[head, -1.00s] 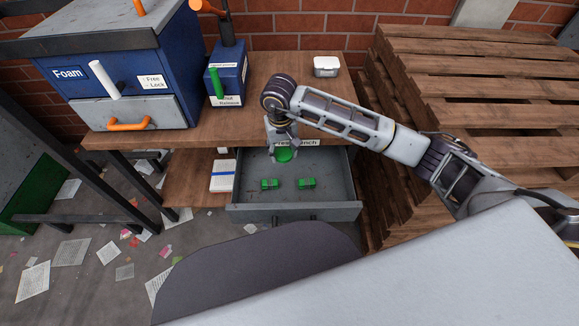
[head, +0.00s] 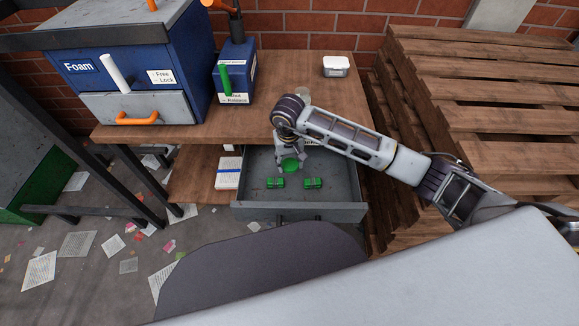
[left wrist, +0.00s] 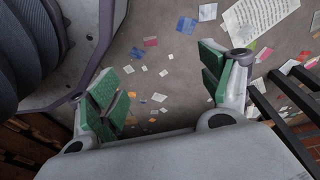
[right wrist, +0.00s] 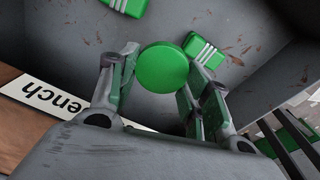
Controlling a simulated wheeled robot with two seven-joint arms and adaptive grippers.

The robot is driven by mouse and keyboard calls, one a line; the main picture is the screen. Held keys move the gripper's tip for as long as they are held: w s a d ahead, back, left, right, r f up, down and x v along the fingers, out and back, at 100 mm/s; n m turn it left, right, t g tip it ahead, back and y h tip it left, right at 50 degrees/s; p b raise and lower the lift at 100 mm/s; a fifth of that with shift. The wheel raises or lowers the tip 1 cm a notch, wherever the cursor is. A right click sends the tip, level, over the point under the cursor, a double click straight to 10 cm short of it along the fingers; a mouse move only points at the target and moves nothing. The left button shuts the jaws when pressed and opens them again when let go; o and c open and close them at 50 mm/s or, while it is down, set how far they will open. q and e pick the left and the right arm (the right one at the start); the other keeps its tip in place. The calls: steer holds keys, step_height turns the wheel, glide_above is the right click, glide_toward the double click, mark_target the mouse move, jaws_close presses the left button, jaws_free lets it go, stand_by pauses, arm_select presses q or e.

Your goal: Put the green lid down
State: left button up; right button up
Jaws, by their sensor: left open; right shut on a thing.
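The green lid (head: 290,165) is round and held in my right gripper (head: 290,158), over the open grey drawer (head: 340,187) of the bench. In the right wrist view the lid (right wrist: 163,68) sits between the fingertips of my right gripper (right wrist: 160,80), which is shut on it. Two green blocks with pale stripes lie in the drawer, one on the left (head: 276,182) and one on the right (head: 313,183). My left gripper (left wrist: 165,85) is open and empty above the littered floor in the left wrist view. It is not in the head view.
A white tub (head: 336,66) stands on the wooden bench top (head: 290,85). The blue Foam box (head: 150,65) and a smaller blue box (head: 236,80) with a green lever stand at left. Wooden pallets (head: 470,90) are stacked at right. A white notepad (head: 229,172) lies on the lower shelf.

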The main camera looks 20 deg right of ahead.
mark_target(289, 163)
steer(key=shift+f, duration=1.8)
arm_select(q)
steer(key=shift+w+d+r, duration=0.15)
steer(key=shift+d+r, duration=0.05)
steer(key=shift+r, duration=0.35)
steer(key=shift+f, duration=0.1)
steer(key=shift+s, duration=0.2)
steer(key=shift+w+b, duration=0.15)
steer(key=shift+b, duration=0.15)
arm_select(e)
steer(key=shift+f, duration=0.1)
